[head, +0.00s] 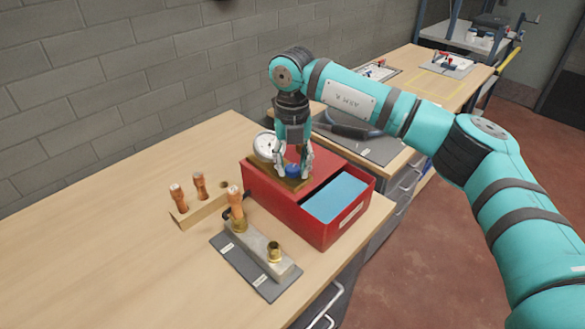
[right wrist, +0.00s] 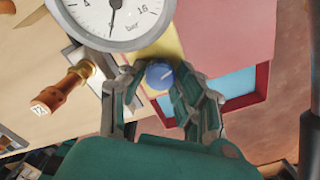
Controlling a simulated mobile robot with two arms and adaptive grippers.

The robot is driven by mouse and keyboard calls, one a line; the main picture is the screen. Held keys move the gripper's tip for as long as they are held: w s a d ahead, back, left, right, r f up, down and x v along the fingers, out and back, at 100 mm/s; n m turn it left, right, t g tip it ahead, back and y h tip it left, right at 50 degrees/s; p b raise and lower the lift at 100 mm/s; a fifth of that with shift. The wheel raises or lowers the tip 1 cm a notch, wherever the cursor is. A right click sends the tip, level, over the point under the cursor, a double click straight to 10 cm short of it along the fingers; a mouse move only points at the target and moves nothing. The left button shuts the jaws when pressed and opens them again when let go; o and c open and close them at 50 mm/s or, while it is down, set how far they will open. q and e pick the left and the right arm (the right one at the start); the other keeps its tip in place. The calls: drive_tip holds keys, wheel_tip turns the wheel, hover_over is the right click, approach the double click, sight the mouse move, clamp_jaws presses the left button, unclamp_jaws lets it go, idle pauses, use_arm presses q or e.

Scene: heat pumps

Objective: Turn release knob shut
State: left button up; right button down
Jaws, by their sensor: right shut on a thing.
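The release knob (right wrist: 159,75) is small, round and blue with a pale line on its face. It also shows in the head view (head: 292,170), on the brass-coloured base beside the gauge. My right gripper (right wrist: 157,80) points down over the base, and its fingers are shut on the knob from both sides. It also shows in the head view (head: 293,168). The round white pressure gauge (head: 266,146) stands just left of the gripper. In the right wrist view its dial (right wrist: 112,15) is marked in bar, with the needle near the bottom. My left gripper is not in view.
The gauge and knob sit on a red box (head: 312,228) with a blue-lined open compartment (head: 335,195). In front is a grey plate (head: 229,258) carrying a metal block with brass fittings. A wooden holder (head: 205,208) with copper-coloured pieces stands left. The bench's left side is clear.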

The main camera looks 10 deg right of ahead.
drive_tip(key=shift+r+m+b, duration=0.15)
drive_tip(key=shift+m+b, duration=0.35)
drive_tip(key=shift+m, duration=1.1)
drive_tip(key=shift+w, duration=0.1)
drive_tip(key=c, duration=1)
unclamp_jaws()
drive_tip(key=shift+o, duration=0.3)
